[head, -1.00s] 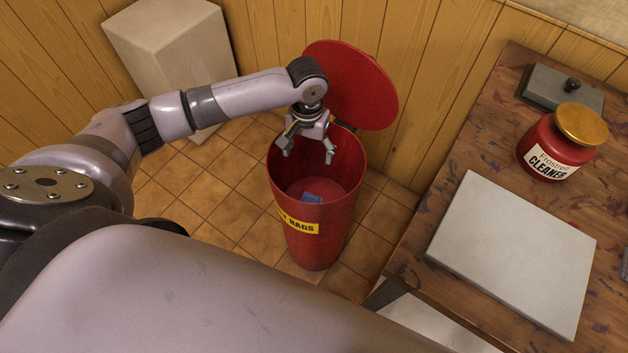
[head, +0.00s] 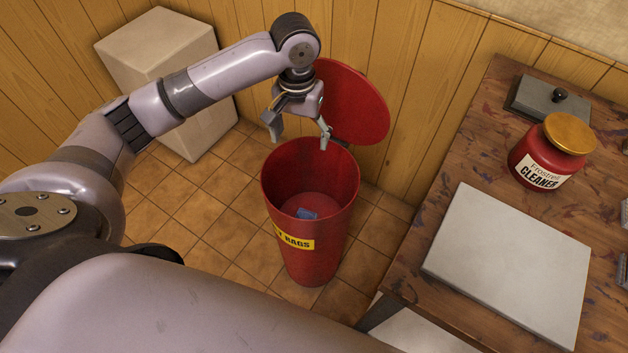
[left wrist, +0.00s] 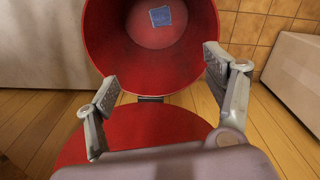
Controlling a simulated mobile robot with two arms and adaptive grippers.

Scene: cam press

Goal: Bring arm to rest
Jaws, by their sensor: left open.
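My left gripper (head: 299,132) is open and empty. It hangs over the back part of the red bin (head: 310,250), above its rim, with the fingers pointing down. A small blue piece (head: 307,213) lies on the bin's floor, and it also shows in the left wrist view (left wrist: 160,16). The bin's red lid (head: 352,103) stands open behind the gripper. In the left wrist view the gripper's fingers (left wrist: 160,88) are spread wide with nothing between them. My right gripper is not in view.
A pale box (head: 160,75) stands on the tiled floor at the back left by the wooden wall. At right is a worn wooden table (head: 420,270) with a white slab (head: 510,262), a red cleaner jar (head: 540,165) and a grey lidded box (head: 545,98).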

